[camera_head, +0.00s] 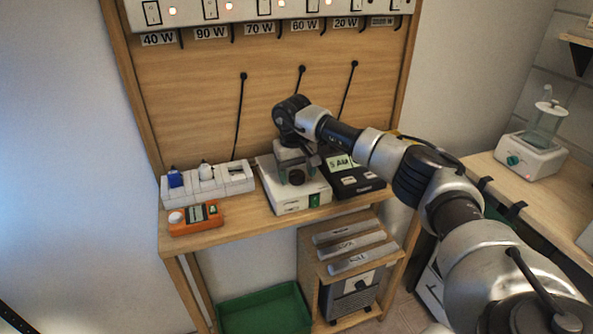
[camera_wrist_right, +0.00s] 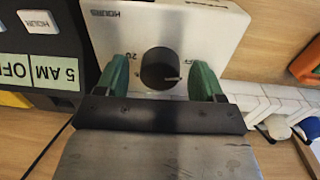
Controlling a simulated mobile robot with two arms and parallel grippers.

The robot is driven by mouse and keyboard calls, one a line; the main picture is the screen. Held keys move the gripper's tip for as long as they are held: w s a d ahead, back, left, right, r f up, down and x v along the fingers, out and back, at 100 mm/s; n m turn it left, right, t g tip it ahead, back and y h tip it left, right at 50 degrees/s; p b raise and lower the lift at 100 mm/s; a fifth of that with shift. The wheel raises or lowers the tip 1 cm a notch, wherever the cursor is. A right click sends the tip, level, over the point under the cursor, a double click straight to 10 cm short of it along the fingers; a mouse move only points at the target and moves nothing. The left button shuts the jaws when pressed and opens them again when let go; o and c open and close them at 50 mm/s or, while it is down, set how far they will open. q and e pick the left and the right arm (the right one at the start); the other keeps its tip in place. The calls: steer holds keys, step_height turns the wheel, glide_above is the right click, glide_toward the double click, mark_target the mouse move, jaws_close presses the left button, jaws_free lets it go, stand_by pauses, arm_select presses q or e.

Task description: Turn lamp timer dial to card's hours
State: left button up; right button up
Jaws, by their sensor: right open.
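The white lamp timer box (camera_head: 290,205) stands on the wooden shelf, with my right gripper (camera_wrist_right: 160,62) over it. In the right wrist view the box (camera_wrist_right: 225,22) shows "HOURS" lettering and a round black dial (camera_wrist_right: 160,70) with a small light pointer mark. My right gripper is open, its green fingers on either side of the dial with a small gap at each side.
The black device (camera_head: 362,181) with pale buttons stands right of the timer. A white power strip (camera_head: 240,184) with plugs and an orange device (camera_head: 182,228) are left of it. A green crate (camera_head: 262,312) sits below. Black cables hang on the back panel.

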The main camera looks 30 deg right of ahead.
steer(key=shift+c, duration=0.3)
steer(key=c, duration=0.9)
steer(key=shift+o, duration=0.2)
